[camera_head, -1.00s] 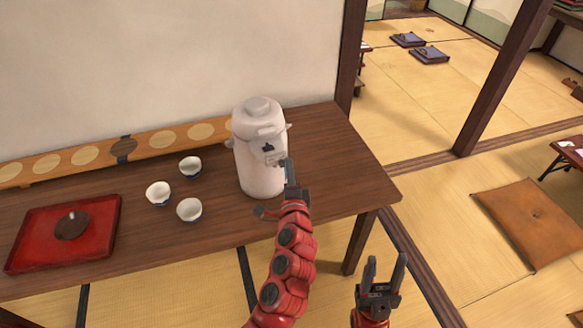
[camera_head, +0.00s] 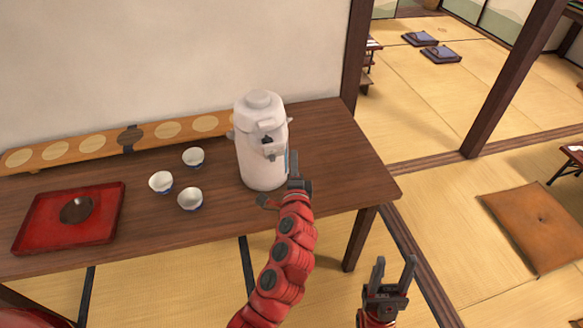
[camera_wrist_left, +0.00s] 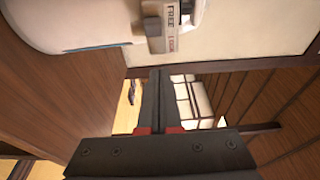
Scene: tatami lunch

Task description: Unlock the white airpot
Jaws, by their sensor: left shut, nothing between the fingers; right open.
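The white airpot (camera_head: 258,165) stands upright on the dark wooden table, near its right end. Its front fitting and spout face right and toward me. In the left wrist view, a small grey block with a label (camera_wrist_left: 173,22) reading FREE and LOCK shows on the pale airpot body. Whether the block is at FREE or LOCK I cannot tell. My left gripper (camera_head: 293,158) is shut and empty, just right of the airpot; its fingertips (camera_wrist_left: 160,75) show below the label. Whether they touch the airpot is unclear. My right gripper (camera_head: 393,266) is open and empty, in front of the table's right end.
Several white cups, one of them here (camera_head: 190,200), stand left of the airpot. A red tray (camera_head: 40,240) with a dark round item lies further left. A long wooden board (camera_head: 60,160) runs along the wall. The table's right end (camera_head: 345,160) is clear.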

